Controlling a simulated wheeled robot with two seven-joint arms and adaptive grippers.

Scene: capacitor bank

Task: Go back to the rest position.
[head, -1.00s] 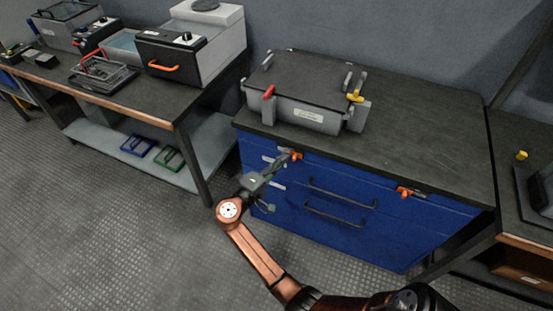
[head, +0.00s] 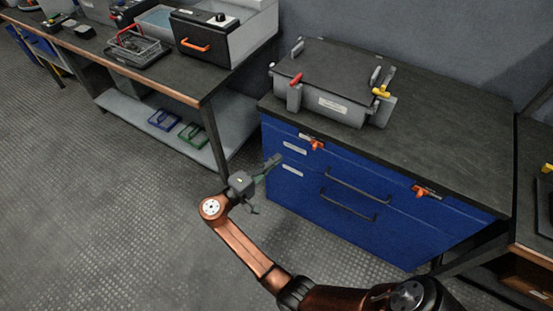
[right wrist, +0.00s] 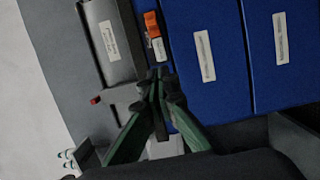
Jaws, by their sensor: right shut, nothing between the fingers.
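My right gripper (head: 274,162) is shut and empty. It hangs in front of the left part of the blue drawer cabinet (head: 290,208), below and left of the left orange latch (head: 316,144). A gap shows between the fingertips and that latch. In the right wrist view, the fingers (right wrist: 158,80) meet at their tips. The orange latch (right wrist: 152,24) and the blue drawer fronts with white labels (right wrist: 205,56) lie beyond them. My left gripper is not in view.
A grey lidded box (head: 332,85) with a red lever (head: 296,79) and a yellow lever (head: 381,92) stands on the cabinet's dark top. A second orange latch (head: 425,191) is at right. A workbench (head: 150,76) stands at upper left. The floor at left is clear.

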